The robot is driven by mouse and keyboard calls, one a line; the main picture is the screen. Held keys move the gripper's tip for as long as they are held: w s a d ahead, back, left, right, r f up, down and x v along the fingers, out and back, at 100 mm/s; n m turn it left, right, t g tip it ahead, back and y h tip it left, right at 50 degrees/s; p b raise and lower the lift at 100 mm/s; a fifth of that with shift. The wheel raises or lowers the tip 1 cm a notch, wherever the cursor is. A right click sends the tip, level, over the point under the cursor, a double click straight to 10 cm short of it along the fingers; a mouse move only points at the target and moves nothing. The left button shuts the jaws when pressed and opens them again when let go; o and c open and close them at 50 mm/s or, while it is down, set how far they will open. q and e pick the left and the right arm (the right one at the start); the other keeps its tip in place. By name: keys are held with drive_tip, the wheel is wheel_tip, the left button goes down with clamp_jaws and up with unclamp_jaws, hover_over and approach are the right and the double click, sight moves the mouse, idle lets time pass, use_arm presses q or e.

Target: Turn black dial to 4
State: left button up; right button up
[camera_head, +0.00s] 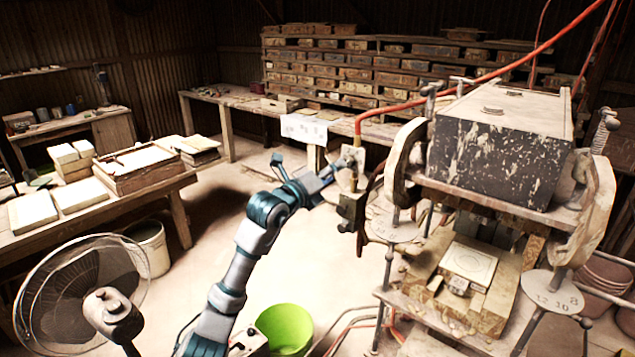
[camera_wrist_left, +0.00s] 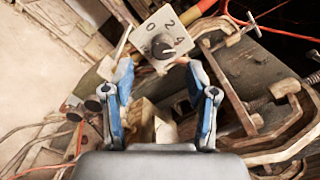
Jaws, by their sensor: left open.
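The black dial (camera_wrist_left: 162,48) sits on a pale square plate (camera_wrist_left: 150,22) marked 0, 2 and 4 in the left wrist view. I cannot tell for sure which number it points at. In the head view the plate (camera_head: 349,153) is at the press's left side, with the dial too small to make out. My left gripper (camera_head: 346,166) is at the plate there. In the left wrist view its open blue fingers (camera_wrist_left: 158,76) are apart, below the dial in the picture, with nothing held between them. My right gripper is not in view.
The tile press (camera_head: 502,150) with its heavy dark block stands at right. A red hose (camera_head: 470,78) rises beside the plate. A green bucket (camera_head: 286,328) and a fan (camera_head: 85,290) stand in front. A table with tiles (camera_head: 110,200) is at left.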

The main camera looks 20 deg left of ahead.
use_arm(q)
drive_tip(key=v, duration=0.7)
drive_tip(key=shift+w+f, duration=0.1)
